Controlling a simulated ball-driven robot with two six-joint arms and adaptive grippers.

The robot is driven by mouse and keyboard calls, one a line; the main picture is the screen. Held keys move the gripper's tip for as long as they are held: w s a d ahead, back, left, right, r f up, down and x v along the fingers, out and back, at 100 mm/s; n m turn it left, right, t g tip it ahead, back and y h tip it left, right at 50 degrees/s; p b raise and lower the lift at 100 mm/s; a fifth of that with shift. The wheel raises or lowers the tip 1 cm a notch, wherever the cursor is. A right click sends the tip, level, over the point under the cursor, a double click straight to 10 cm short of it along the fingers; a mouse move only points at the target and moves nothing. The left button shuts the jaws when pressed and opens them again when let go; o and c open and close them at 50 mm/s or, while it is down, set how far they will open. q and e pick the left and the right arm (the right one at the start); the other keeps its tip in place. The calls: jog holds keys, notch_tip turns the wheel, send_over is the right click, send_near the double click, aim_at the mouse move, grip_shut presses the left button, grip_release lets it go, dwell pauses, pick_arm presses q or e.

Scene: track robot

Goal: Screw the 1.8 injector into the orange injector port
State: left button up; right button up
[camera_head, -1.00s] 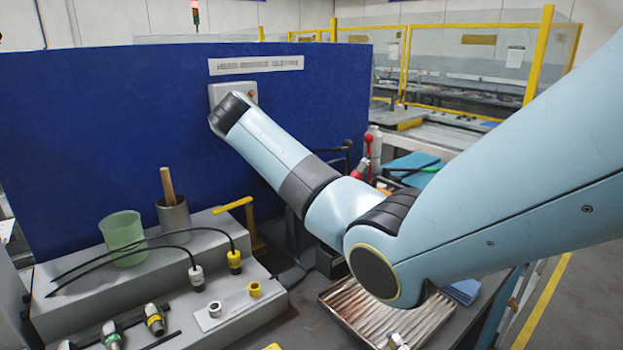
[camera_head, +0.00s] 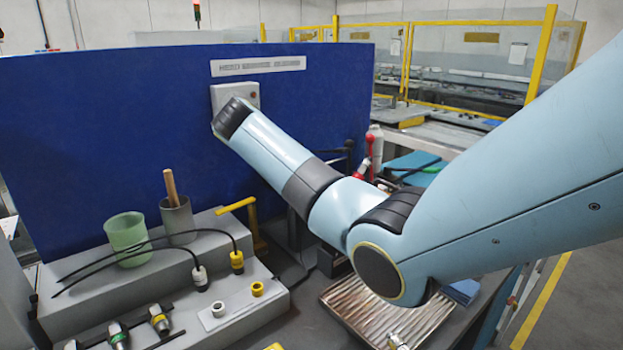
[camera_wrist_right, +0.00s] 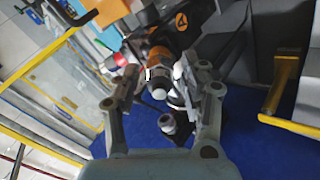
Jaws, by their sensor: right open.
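In the head view several short injector-like parts lie at the lower left, one with a yellow band (camera_head: 159,321) and one with a green band (camera_head: 118,335). I cannot read any size on them. My right arm crosses the head view, and its gripper is hidden or out of frame there. In the right wrist view my right gripper (camera_wrist_right: 160,82) is open. Between and beyond its fingers is a dark fitting with an orange band (camera_wrist_right: 158,58) and a pale rounded tip. I cannot tell whether this is the orange port, an injector, or both, nor whether the fingers touch it. My left gripper is not in view.
Black cables with a white plug (camera_head: 200,278) and a yellow plug (camera_head: 236,262) lie on the grey stepped stand. A green cup (camera_head: 125,238) and a grey cup (camera_head: 177,218) stand on it. A ribbed metal tray (camera_head: 350,308) lies under my arm. A blue panel (camera_head: 100,130) closes the back.

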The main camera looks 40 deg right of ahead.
jog(key=shift+r+n+p, duration=0.15)
jog(key=shift+n+p, duration=1.35)
jog(key=shift+p, duration=0.45)
jog(key=n, duration=0.6)
jog(key=shift+n, duration=1.2)
jog(key=shift+n, duration=1)
jog(key=n, duration=0.3)
jog(key=shift+n, duration=0.3)
jog(key=n, duration=0.5)
jog(key=shift+n, duration=0.7)
